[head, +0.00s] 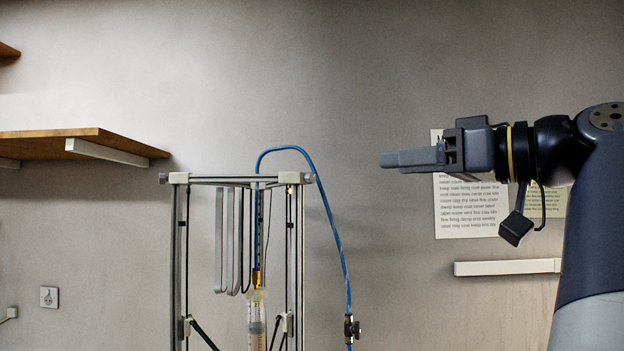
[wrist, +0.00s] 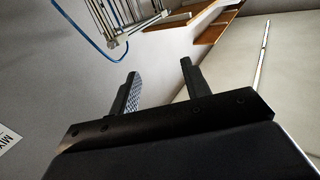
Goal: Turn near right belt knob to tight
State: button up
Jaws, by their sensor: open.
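The delta clay printer frame (head: 299,240) stands at the lower middle of the head view, with upright posts and pale top corner brackets. I cannot tell which of these is the near right belt knob. My gripper (head: 382,160) is up and to the right of the frame, pointing left, apart from it. In the wrist view my gripper (wrist: 158,75) is open, with nothing between its fingers. The frame's top also shows there (wrist: 110,18).
A blue hose (head: 335,235) arches from the frame's middle and hangs at its right, with a valve (head: 352,328) low on it. A wooden shelf (head: 80,143) is on the left wall. Paper sheets (head: 465,205) and a white rail (head: 507,267) are on the wall behind my arm.

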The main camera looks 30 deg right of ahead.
aim_at(310, 177)
jog(key=i+l+u, duration=0.2)
jog(key=i+l, duration=0.5)
